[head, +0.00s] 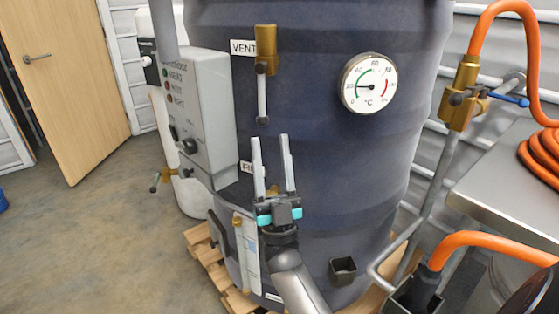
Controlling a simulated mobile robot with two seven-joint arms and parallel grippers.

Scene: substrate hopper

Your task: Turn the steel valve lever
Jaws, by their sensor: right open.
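A steel valve lever (263,97) hangs straight down from the brass vent valve (265,50) on the front of the dark hopper. A dark knob is at its lower end. My right gripper (270,138) is open, with its two fingers pointing up. In the picture its fingertips are just below the lever's lower end, one to each side of it. I see no contact; the depth between them is hard to judge. My left gripper is not in view.
A grey control box (208,110) is left of the lever, and a round thermometer (369,84) is to the right. Another brass valve with a blue lever (510,98) feeds an orange hose (490,25). A label (245,167) beside my gripper is partly hidden. A steel table (510,190) stands at right.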

